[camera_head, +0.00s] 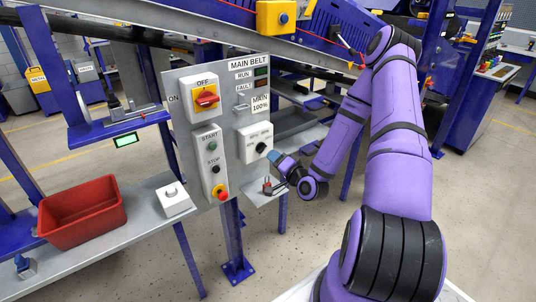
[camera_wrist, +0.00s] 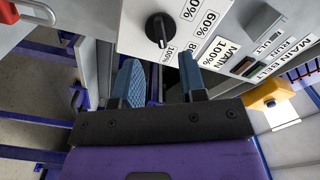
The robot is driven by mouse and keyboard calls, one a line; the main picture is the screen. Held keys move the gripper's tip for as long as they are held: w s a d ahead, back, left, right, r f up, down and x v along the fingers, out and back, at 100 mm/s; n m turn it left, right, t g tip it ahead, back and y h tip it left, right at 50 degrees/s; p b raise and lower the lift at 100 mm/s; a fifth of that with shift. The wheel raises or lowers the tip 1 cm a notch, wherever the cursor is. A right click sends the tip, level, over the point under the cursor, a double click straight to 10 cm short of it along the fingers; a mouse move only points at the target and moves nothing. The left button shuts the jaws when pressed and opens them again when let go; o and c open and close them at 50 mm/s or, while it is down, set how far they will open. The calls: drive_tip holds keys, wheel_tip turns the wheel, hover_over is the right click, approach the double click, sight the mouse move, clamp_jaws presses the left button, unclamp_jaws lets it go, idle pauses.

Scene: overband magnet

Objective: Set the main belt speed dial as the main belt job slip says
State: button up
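The main belt speed dial is a black knob (camera_head: 261,147) on a white box on the grey control panel. In the wrist view the knob (camera_wrist: 158,30) stands just beyond my fingertips, with 60%, 80% and 100% printed around it. Its pointer seems to lie toward the 100% label, but I cannot be sure. The job slip (camera_head: 260,103) above the dial reads MAIN 100%; it also shows in the wrist view (camera_wrist: 222,55). My gripper (camera_head: 275,160) is in front of the dial, below and right of it. Its two blue fingers (camera_wrist: 161,75) are apart and empty, not around the knob.
The panel also carries a red and yellow ON/OFF switch (camera_head: 206,98), a start/stop box with a red emergency button (camera_head: 222,195) and RUN/FAULT lamps. A small shelf (camera_head: 262,192) juts out below the dial. A red bin (camera_head: 82,212) stands on the left bench.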

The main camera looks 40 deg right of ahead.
drive_tip(key=shift+s, duration=2.15)
drive_tip(key=a+r+n+g+h, duration=0.1)
drive_tip(key=a+r+n+g, duration=0.3)
drive_tip(key=r, duration=0.6)
drive_tip(key=a+r+n+g+h, duration=0.1)
drive_tip(key=r+n+g, duration=0.45)
drive_tip(key=r, duration=0.45)
drive_tip(key=s+a+r+g, duration=0.1)
drive_tip(key=s+a+r, duration=0.2)
drive_tip(key=s+r, duration=0.2)
drive_tip(key=s+a+r+n+g+y, duration=0.1)
drive_tip(key=s+a+r, duration=0.3)
drive_tip(key=s, duration=0.7)
drive_tip(key=s+a+r+n+g, duration=0.1)
drive_tip(key=s+a+r, duration=0.2)
drive_tip(key=s+r, duration=0.3)
drive_tip(key=shift+s+a+r, duration=0.25)
drive_tip(key=shift+s+a, duration=0.1)
drive_tip(key=shift+s, duration=0.55)
